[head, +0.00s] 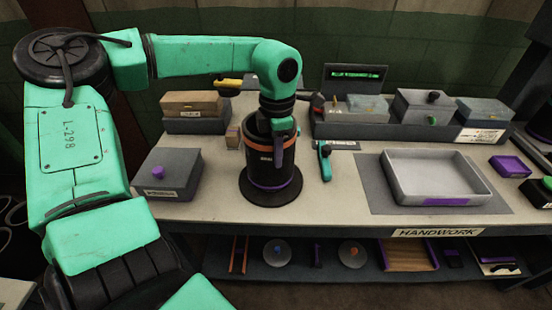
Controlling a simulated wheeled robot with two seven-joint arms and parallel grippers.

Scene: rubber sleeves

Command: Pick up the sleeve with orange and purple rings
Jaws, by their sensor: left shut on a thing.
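The black sleeve (262,165) stands upright on the bench, with an orange ring near its top, a purple ring near its foot and a wide dark round base. My right gripper is not in view.
A teal-handled tool (325,162) lies close right of the sleeve. A grey box with a purple knob (167,175) stands left. A grey tray (438,178) lies on a mat to the right. Bins (365,108) line the back. The front edge of the bench (330,225) is clear.

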